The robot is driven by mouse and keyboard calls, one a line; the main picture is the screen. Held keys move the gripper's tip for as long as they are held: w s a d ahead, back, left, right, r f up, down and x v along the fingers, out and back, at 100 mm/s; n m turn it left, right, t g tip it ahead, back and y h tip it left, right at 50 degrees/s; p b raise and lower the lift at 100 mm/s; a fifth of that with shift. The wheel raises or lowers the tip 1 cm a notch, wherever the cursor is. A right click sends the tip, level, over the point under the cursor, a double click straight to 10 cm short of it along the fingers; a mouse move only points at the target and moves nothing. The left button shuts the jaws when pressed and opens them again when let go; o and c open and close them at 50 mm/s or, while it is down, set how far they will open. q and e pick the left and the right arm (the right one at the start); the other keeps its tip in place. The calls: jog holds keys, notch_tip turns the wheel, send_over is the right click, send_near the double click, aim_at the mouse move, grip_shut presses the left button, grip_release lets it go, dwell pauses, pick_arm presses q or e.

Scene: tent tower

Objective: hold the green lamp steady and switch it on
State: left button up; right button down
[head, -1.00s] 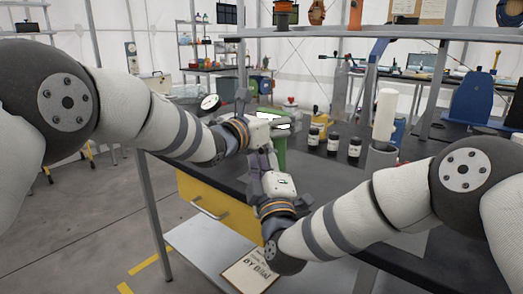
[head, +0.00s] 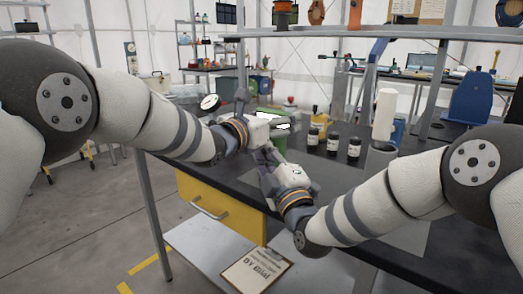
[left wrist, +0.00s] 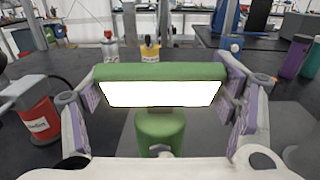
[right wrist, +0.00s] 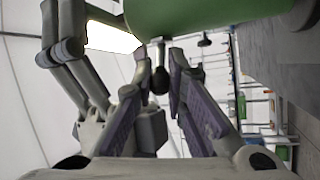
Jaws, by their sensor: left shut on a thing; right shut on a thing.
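The green lamp (left wrist: 160,130) stands on the dark bench, with a wide green head (left wrist: 160,71) and a glowing white panel (left wrist: 160,93). In the head view its green body (head: 281,145) is partly hidden by my grippers. My left gripper (left wrist: 156,98) is shut on the lamp head, one finger at each end. My right gripper (head: 264,155) is low in front of the lamp. In the right wrist view its fingers (right wrist: 160,72) close around a small dark knob (right wrist: 160,82) beside the green body; whether the knob belongs to the lamp is unclear.
Several dark jars (head: 333,143) and a white cylinder (head: 384,114) stand right of the lamp. A yellow drawer (head: 222,208) is under the bench edge. A red canister (left wrist: 38,122) stands left of the lamp in the left wrist view. A clipboard (head: 256,270) lies on the lower shelf.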

jog(key=shift+d+n+g+y, duration=0.25)
jog(key=shift+n+g+y, duration=0.65)
jog(key=shift+y, duration=0.6)
jog(key=c, duration=1.6)
grip_release()
jog(key=v, duration=0.7)
jog(key=shift+s+d, duration=0.2)
jog(key=shift+s, duration=0.1)
